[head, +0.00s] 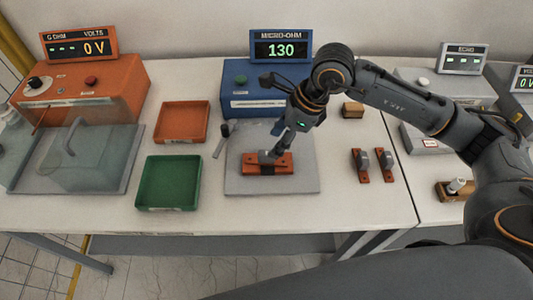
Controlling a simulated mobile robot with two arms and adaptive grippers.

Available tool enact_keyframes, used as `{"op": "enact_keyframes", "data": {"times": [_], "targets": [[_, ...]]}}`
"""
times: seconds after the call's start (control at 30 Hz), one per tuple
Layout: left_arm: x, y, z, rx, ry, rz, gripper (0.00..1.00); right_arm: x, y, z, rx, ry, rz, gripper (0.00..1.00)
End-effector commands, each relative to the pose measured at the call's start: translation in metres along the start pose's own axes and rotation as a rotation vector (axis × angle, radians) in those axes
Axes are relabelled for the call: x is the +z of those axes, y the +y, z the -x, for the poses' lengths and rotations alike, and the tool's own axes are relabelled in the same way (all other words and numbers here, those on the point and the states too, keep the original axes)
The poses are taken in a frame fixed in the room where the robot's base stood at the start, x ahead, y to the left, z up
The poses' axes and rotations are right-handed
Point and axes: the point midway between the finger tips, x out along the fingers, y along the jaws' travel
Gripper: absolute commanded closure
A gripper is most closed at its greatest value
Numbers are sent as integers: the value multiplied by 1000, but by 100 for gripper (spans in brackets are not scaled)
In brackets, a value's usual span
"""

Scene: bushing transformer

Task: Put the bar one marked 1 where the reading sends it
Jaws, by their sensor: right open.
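A copper-coloured bar (281,168) with a grey block on top lies across the grey plate (300,184) in front of the blue meter (238,105). The meter's display (281,47) reads MICRO-OHM 130. My right gripper (274,117) is open, its lower finger coming down at the bar's grey block; whether they touch I cannot tell. No number is legible on any bar. An empty orange tray (182,105) and an empty green tray (140,185) are on the left. My left gripper is out of view.
A small handled tool (220,145) lies at the plate's left edge. An orange tester (100,82) reading 0 V and a clear box (80,160) take up the far left. A small brown block (352,110) sits behind the spare bars.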

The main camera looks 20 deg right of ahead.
Motion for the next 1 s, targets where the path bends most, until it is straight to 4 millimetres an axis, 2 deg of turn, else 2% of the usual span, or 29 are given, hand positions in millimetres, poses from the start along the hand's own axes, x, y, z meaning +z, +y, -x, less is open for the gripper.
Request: {"op": "enact_keyframes", "data": {"times": [0.17, 0.27, 0.43, 0.6, 0.87, 1.0], "targets": [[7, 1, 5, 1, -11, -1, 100, 0, 0, -17, -1, 0, 1, 50], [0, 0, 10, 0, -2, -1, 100, 0, 1, -22, 2, 1, -1, 50], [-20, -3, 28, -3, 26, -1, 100, 0, 4, -45, 4, 2, -1, 50], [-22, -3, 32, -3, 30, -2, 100, -1, 3, -67, 1, -1, -1, 50], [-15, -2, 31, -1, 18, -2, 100, -2, 2, -71, -2, 0, 1, 50], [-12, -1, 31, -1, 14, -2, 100, -2, 2, -71, -2, 0, 0, 76]]}}
